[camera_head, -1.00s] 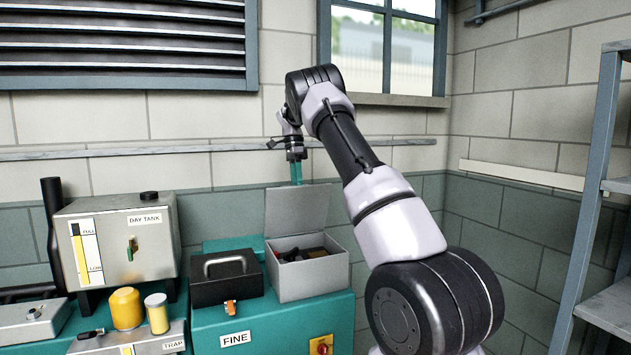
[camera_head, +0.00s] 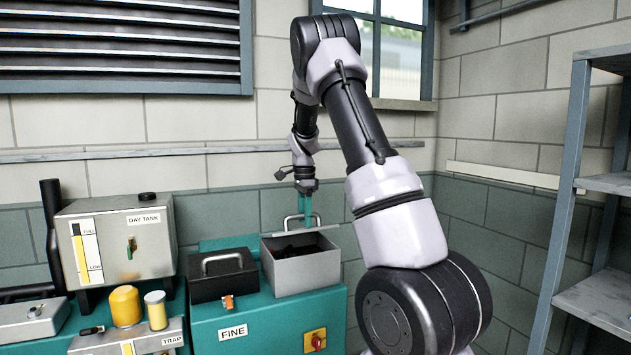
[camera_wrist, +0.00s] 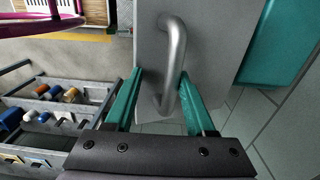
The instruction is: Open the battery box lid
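The battery box appears to be the grey open-topped box (camera_head: 306,273) on the teal cabinet, with a dark inside. Its lid stands out little in the head view, probably near edge-on; its exact angle cannot be told. The lid's bar handle (camera_head: 287,222) shows above the box's back rim. In the wrist view the grey lid (camera_wrist: 205,45) fills the middle, with the handle (camera_wrist: 174,62) on its face. My gripper (camera_head: 305,222) is at the handle with its teal fingers pointing down. In the wrist view my gripper (camera_wrist: 160,85) is open, its fingers apart on both sides of the handle.
A black case (camera_head: 222,281) with a handle and orange latch stands left of the box. A day tank (camera_head: 118,240) and yellow canisters (camera_head: 125,306) are further left. A red-knobbed switch (camera_head: 315,341) is on the cabinet front. Metal shelving (camera_head: 590,200) stands right.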

